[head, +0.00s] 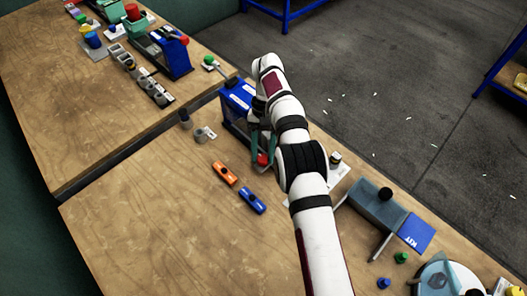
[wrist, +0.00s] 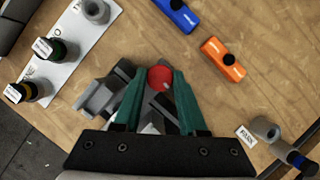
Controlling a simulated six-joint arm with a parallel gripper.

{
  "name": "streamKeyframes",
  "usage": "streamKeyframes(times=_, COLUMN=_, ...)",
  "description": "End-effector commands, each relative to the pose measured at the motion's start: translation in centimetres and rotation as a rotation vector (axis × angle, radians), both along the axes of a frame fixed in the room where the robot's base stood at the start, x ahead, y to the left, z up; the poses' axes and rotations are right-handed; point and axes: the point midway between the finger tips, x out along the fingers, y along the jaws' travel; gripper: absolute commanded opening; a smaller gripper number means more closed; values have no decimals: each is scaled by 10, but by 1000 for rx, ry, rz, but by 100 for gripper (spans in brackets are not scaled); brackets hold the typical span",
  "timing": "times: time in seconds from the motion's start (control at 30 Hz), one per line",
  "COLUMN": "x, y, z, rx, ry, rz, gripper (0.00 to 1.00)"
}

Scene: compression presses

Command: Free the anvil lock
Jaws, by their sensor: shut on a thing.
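My gripper (wrist: 160,76) has green fingers shut on a red ball knob (wrist: 158,79) in the wrist view. The knob tops a grey metal fixture (wrist: 110,92), partly hidden behind the fingers. I take the knob to be the anvil lock's handle; the lock itself cannot be made out. In the head view the red knob (head: 262,160) and my gripper (head: 262,150) are at the front of a blue press (head: 236,97). My arm hides much of the press.
An orange bar (head: 224,173) and a blue bar (head: 252,201) lie in front of the press. A grey cylinder (head: 200,136) stands by a label to its left. A white plate (wrist: 70,55) carries capped cylinders. A KIT stand (head: 378,205) is at right.

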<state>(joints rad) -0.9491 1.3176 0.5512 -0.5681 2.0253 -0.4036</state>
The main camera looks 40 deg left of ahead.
Motion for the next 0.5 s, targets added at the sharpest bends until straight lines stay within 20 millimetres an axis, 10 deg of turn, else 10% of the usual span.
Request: streamKeyframes(times=0.5, x=-2, y=0, z=0, rx=-2, ry=6, rz=132, gripper=0)
